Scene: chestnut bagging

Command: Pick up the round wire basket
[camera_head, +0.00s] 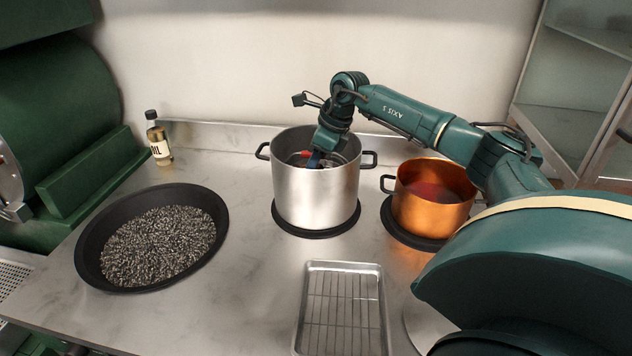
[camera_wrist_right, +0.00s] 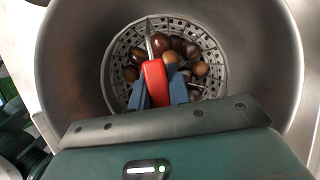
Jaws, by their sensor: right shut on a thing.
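The round wire basket (camera_wrist_right: 123,48) sits inside the tall steel pot (camera_head: 318,195), with several brown chestnuts in it. A red grip (camera_wrist_right: 154,82) with a metal stem stands over the basket; the stem runs to the basket's far rim. My right gripper (camera_wrist_right: 160,88) reaches down into the pot, its blue fingers shut on the red grip. In the head view, the right gripper (camera_head: 316,160) is partly hidden by the pot's rim, and only a bit of the basket shows. I cannot tell whether the basket touches the pot's bottom. My left gripper is not in view.
A copper pot (camera_head: 432,212) stands right of the steel pot. A wide black pan (camera_head: 88,262) with dark speckled contents lies left. A tray with a wire rack (camera_head: 343,268) is in front. An oil bottle (camera_head: 158,142) stands at the back left. Bare counter lies between pan and tray.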

